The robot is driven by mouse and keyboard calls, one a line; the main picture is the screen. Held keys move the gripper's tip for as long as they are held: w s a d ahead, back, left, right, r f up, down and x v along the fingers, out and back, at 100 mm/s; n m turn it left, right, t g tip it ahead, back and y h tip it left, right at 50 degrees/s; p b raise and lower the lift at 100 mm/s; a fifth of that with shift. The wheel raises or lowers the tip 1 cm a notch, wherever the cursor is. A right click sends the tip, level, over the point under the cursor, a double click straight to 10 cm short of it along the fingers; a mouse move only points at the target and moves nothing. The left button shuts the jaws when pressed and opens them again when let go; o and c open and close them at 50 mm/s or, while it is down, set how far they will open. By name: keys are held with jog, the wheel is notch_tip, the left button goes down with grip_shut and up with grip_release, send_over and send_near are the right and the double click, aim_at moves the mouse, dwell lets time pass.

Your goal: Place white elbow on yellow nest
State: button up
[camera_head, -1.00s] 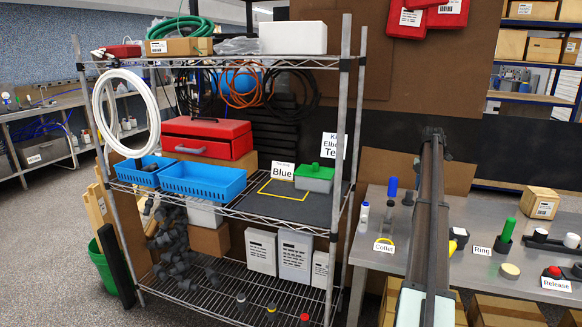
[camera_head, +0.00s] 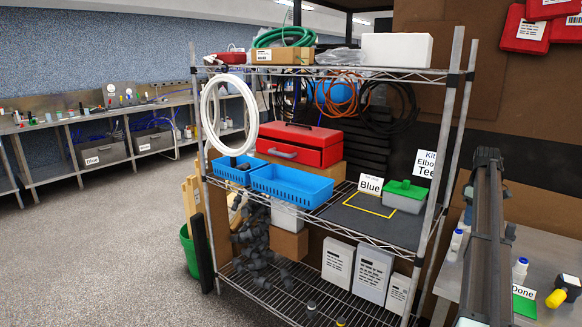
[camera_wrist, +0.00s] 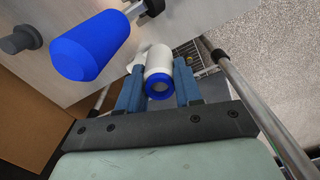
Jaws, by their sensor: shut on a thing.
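In the wrist view my gripper (camera_wrist: 160,92) has its two blue-grey fingers on either side of a white part with a blue ring at its near end, taken to be the white elbow (camera_wrist: 158,58). It is held between the fingers. My gripper is not visible in the head view. No piece is clearly a yellow nest. A yellow square outline (camera_head: 369,214) lies on the dark mat of the middle shelf, beside the "Blue" card. A small yellow-topped piece (camera_head: 340,322) stands on the bottom shelf, cut by the picture's lower edge.
The wire rack (camera_head: 447,160) has upright posts. Blue bins (camera_head: 291,183), a red toolbox (camera_head: 300,145) and a green-lidded box (camera_head: 405,197) fill much of its middle shelf. In the wrist view a blue cylinder (camera_wrist: 88,46) is close at left. Open floor (camera_head: 120,250) lies left.

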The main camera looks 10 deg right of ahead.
jog(key=s+a+f+m, duration=0.3)
jog(key=s+a+f, duration=0.2)
jog(key=s+a, duration=0.2)
jog(key=w+a+f, duration=0.1)
jog(key=a+f, duration=0.2)
jog(key=a, duration=0.7)
jog(key=w+a+f+m, duration=0.1)
jog(key=a+f, duration=0.2)
jog(key=a, duration=0.6)
jog(key=shift+a+f, duration=0.15)
jog(key=shift+a, duration=0.2)
jog(key=shift+m, duration=0.6)
jog(key=s+a+f, duration=0.1)
jog(key=a, duration=0.5)
jog(key=s+a+f, duration=0.1)
jog(key=a+f, duration=0.1)
jog(key=a, duration=0.5)
jog(key=s+a+f, duration=0.1)
jog(key=a+f, duration=0.1)
jog(key=a, duration=0.4)
jog(key=shift+s+a+f, duration=0.15)
jog(key=shift+f, duration=0.05)
jog(key=s+a+f, duration=0.2)
jog(key=f, duration=0.1)
jog(key=s+a+f, duration=0.2)
jog(key=a, duration=0.1)
jog(key=s+a+f, duration=0.2)
jog(key=s+f, duration=0.1)
jog(key=shift+a+f, duration=0.2)
jog(key=shift+f, duration=0.15)
